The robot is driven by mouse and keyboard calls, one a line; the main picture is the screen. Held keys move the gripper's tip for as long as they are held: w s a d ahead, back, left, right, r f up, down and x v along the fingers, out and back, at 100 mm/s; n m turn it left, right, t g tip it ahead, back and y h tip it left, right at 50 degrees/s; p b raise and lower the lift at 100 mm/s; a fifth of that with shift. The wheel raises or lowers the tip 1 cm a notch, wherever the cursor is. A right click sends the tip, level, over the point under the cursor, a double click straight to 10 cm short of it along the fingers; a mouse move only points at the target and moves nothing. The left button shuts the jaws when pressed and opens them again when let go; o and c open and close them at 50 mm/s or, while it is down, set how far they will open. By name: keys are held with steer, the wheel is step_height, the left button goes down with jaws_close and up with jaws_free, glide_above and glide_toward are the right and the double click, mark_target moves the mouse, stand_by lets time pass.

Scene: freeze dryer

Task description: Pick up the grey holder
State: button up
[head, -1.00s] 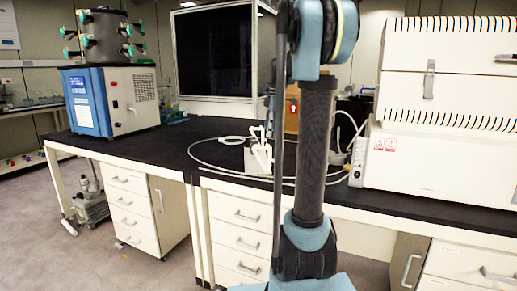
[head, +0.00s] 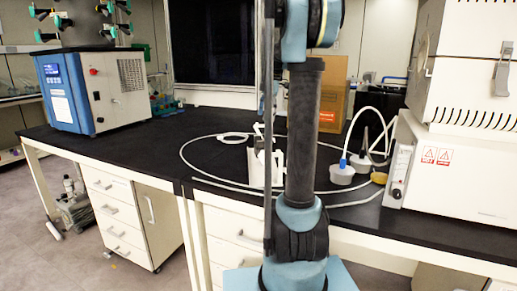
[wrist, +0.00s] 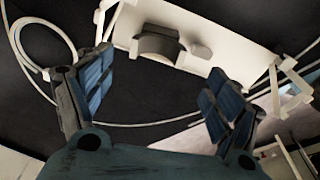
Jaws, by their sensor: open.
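The holder, a pale grey-white piece (head: 254,167) with upright prongs, stands on the black bench top in the head view, partly hidden behind my arm. In the wrist view the pale holder (wrist: 205,30) lies at the top, with a darker grey rounded part at its middle and white angled arms at both sides. My gripper (wrist: 162,68) is open, its blue-padded fingers spread left and right below the holder. Nothing is between the fingers, and no contact with the holder shows. The gripper is not clearly visible in the head view.
A white tube (head: 190,150) loops over the black bench top (head: 140,145) around the holder. To the right are a grey-white cap (head: 341,176) with a tube, a yellow cap (head: 379,178) and a white furnace (head: 465,165). A blue and white freeze dryer (head: 90,90) stands left.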

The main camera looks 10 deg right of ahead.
glide_toward(259, 149)
steer(key=w+f, duration=0.2)
steer(key=f, duration=0.1)
steer(key=w+f, duration=0.1)
steer(key=f, duration=0.1)
steer(key=shift+d, duration=0.35)
steer(key=shift+s+a+f, duration=0.1)
steer(key=shift+a+f, duration=0.2)
steer(key=shift+f, duration=0.7)
steer(key=shift+w+a+f, duration=0.1)
steer(key=shift+a+f, duration=0.15)
steer(key=shift+f, duration=0.7)
steer(key=shift+s+a+f, duration=0.1)
steer(key=shift+a+f, duration=0.2)
steer(key=shift+f, duration=0.7)
steer(key=c, duration=1)
steer(key=shift+o, duration=0.2)
